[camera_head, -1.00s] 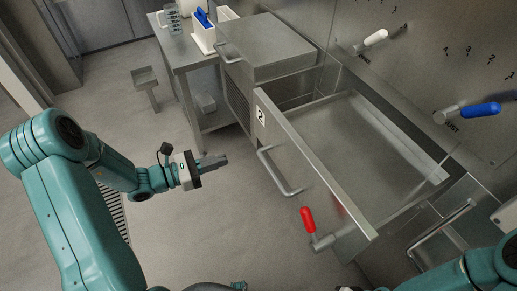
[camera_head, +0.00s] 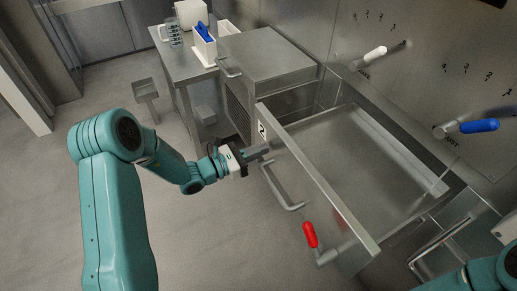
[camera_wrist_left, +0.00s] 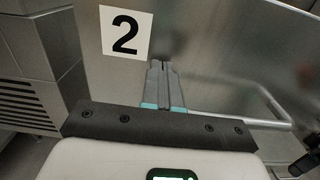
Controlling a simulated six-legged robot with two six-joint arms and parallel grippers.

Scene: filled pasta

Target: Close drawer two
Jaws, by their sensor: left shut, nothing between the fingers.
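Drawer two (camera_head: 318,180) is a steel drawer pulled open from the machine, its front marked with a "2" label (camera_head: 262,130). The label also shows in the left wrist view (camera_wrist_left: 126,32). A bar handle (camera_head: 279,190) and a red-gripped lever (camera_head: 310,235) are on the drawer front. My left gripper (camera_head: 268,149) is shut and empty, its fingertips at the drawer front just below the label and above the handle. In the left wrist view its fingers (camera_wrist_left: 160,68) point at the steel front, right of the label; I cannot tell whether they touch. My right gripper is out of view.
A white-gripped lever (camera_head: 375,54) and a blue-gripped lever (camera_head: 478,126) stick out from the steel wall panel. A side table (camera_head: 181,52) with containers stands at the back left.

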